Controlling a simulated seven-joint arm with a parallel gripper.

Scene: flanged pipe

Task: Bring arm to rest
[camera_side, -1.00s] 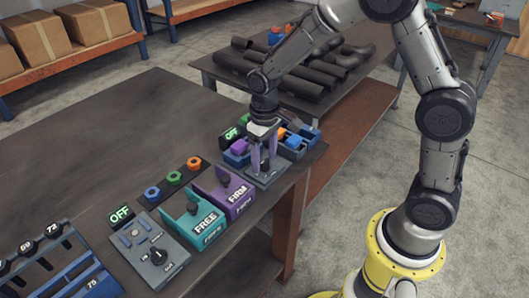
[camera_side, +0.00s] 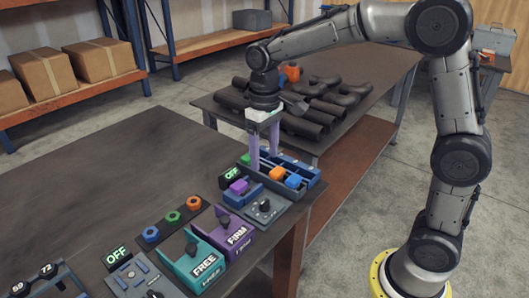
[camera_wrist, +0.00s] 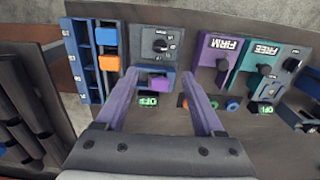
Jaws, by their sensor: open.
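My gripper (camera_side: 264,160) is open and empty, with its two purple fingers pointing down above the far end of the work table. In the wrist view, the fingers (camera_wrist: 160,76) stand apart on either side of a purple block (camera_wrist: 159,83), which sits in a blue holder below them. The purple block (camera_side: 239,186) shows in the side view too, just in front of the fingers. A grey panel with a black knob (camera_side: 264,206) is beside it. Whether the fingertips touch anything is hard to tell, but nothing is between them.
Teal FREE (camera_side: 204,266) and purple FIRM (camera_side: 236,236) stands are nearer. Black pipes (camera_side: 302,126) lie on the table behind.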

